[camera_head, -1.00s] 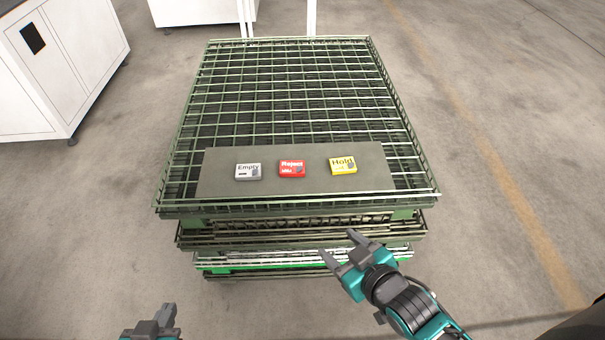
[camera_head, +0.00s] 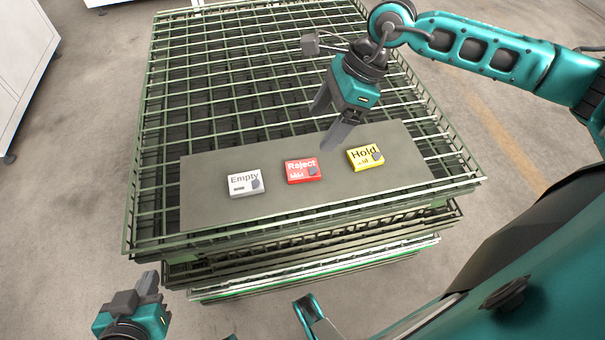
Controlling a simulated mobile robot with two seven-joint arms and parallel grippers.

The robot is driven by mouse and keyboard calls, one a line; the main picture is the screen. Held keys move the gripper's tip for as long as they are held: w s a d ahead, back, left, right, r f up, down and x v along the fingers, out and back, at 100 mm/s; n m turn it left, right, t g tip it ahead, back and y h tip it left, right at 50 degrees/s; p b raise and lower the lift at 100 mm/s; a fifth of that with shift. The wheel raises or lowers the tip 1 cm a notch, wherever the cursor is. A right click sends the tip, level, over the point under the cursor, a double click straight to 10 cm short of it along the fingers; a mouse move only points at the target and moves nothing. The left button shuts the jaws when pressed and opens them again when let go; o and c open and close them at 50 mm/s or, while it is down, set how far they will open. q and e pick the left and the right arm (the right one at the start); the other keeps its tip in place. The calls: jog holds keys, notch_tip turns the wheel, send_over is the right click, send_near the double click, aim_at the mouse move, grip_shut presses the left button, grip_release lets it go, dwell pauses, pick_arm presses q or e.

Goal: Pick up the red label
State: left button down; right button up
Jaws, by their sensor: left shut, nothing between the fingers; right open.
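The red label (camera_head: 303,170), marked "Reject", lies flat on a grey board (camera_head: 210,213) on top of the stacked wire pallets. A white label (camera_head: 245,184), marked "Empty", lies to its left, and a yellow label (camera_head: 365,157), marked "Hold", to its right. My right gripper (camera_head: 329,126) is open and empty, pointing down above the back part of the board. Its fingertips are behind and to the right of the red label and apart from it. My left gripper (camera_head: 146,284) is shut and empty, low at the lower left, in front of the pallets.
The stacked green wire pallets (camera_head: 200,75) fill the middle, with raised mesh edges around the board. White cabinets (camera_head: 22,60) stand at the left. Bare concrete floor (camera_head: 70,190) lies to the left of the stack.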

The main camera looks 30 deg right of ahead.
jog(key=b, duration=0.1)
send_near(304, 168)
jog(key=shift+w+a+f+h, duration=0.2)
jog(key=shift+a+f+h, duration=0.1)
jog(key=shift+a+f, duration=0.6)
jog(key=x, duration=0.3)
jog(key=b+x, duration=0.1)
jog(key=x, duration=0.1)
jog(key=shift+s+f, duration=0.1)
jog(key=shift+f, duration=0.35)
jog(key=shift+d, duration=0.1)
jog(key=shift+c, duration=1.2)
jog(key=c, duration=0.9)
jog(key=shift+r, duration=0.15)
